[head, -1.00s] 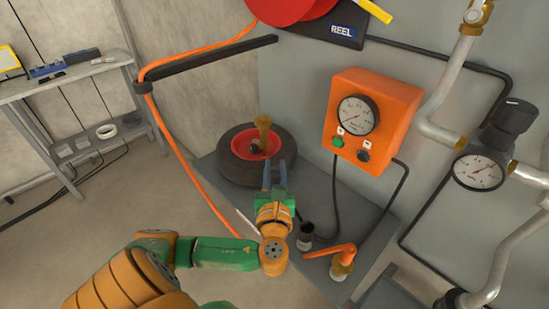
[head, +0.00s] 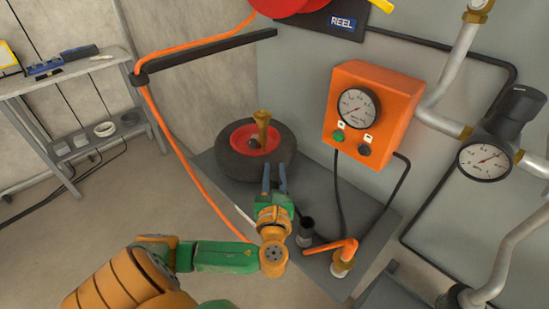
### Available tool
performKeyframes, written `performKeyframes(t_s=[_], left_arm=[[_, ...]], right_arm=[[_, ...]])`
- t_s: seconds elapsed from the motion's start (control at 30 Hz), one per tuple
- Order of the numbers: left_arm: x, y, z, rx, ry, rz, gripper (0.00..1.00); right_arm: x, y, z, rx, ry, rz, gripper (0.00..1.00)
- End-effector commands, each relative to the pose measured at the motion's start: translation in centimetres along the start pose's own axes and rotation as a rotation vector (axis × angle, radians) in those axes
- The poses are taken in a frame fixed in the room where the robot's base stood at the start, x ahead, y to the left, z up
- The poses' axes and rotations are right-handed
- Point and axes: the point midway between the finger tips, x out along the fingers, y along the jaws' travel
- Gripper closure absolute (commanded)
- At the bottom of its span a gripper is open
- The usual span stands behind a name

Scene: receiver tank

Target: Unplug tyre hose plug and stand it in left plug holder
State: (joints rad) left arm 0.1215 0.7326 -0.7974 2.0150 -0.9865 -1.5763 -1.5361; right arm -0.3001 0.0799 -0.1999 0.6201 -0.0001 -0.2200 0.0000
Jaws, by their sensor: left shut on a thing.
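My left gripper (head: 275,170) is at the near edge of the tyre (head: 229,163), its two blue-grey fingers pointing away from me. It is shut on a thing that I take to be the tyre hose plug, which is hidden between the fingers. A brass, flared piece (head: 262,128) stands up from the tyre's red hub (head: 240,139), just beyond the fingertips. A dark open cup (head: 306,228), which looks like the left plug holder, stands on the grey bench to the right of my wrist. It looks empty. My right gripper is not in view.
An orange bent piece (head: 332,246) in a brass fitting (head: 343,262) stands right of the cup. An orange control box (head: 370,115) with a gauge is on the grey panel. An orange hose (head: 167,130) hangs at the left. Pipes (head: 443,95) crowd the right.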

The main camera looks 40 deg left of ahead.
Motion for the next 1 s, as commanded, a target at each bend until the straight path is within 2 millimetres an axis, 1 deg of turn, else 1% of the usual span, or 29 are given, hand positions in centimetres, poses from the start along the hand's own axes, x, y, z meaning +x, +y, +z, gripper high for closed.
performKeyframes(t_s=[0.27, 0.63, 0.87, 1.0], left_arm=[[0.0, 0.0, 0.0, 0.0, -0.001, 0.0, 1.0], [0.0, -0.1, -1.2, 0.0, -0.001, -0.001, 1.0], [0.0, -0.1, -1.2, 0.0, -0.001, -0.001, 1.0], [0.0, 0.0, -1.1, -0.001, 0.0, 0.0, 1.0]], right_arm=[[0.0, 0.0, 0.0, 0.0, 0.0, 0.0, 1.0], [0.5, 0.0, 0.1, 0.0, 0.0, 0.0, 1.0], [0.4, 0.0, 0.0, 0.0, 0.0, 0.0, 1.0], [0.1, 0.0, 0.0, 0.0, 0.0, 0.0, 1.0]])
